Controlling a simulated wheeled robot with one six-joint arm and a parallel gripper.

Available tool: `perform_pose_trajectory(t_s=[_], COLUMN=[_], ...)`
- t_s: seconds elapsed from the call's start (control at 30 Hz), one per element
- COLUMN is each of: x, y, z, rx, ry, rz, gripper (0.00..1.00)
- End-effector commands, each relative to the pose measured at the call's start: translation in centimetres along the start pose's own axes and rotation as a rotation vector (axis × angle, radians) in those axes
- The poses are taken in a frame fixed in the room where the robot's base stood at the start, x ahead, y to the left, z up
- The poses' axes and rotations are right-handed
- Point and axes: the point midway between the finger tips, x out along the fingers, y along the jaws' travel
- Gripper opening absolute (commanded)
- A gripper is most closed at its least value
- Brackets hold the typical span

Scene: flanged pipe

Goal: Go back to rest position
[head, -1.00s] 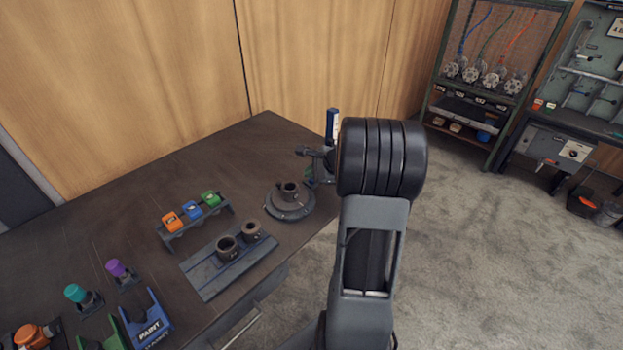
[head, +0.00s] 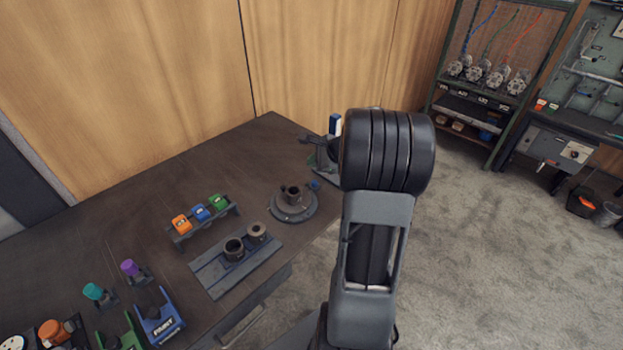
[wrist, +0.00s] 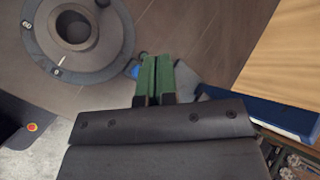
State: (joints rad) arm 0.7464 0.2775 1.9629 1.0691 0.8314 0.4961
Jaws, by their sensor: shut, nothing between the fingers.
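My gripper (wrist: 153,78) shows in the wrist view with its green fingers shut together and nothing between them. It hangs above the dark table (head: 120,214), beside the round flanged pipe (wrist: 82,52) with its open bore. In the head view the flanged pipe (head: 293,203) stands upright on the table near the right edge. My arm, in the head view, rises in front of the table's right end. Its upper joint hides part of what lies behind, and the gripper's fingers are hard to make out there.
A grey plate (head: 222,277) with two dark cylinders lies left of the flange. A rack (head: 203,222) holds orange, blue and green blocks. Open floor (head: 480,240) lies to the right.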

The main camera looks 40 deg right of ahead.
Motion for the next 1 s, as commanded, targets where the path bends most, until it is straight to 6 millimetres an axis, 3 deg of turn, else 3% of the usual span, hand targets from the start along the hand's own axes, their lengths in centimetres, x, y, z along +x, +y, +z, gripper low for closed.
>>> perform_pose_trajectory(t_s=[0.37, 0.5, 0.57, 0.8, 1.0], x=[0.0, -0.1, -0.7, -4.8, -8.0], y=[0.4, 4.7, 6.8, 15.1, 18.9], z=[-0.1, -0.5, 0.7, 9.0, 13.7], rx=[-0.069, -0.275, -0.428, -1.223, -1.713], ry=[0.004, 0.027, 0.029, 0.0, 0.008], rz=[0.018, 0.172, 0.262, 0.609, 0.715], gripper=[0.0, 0.0, 0.0, 0.0, 0.0])
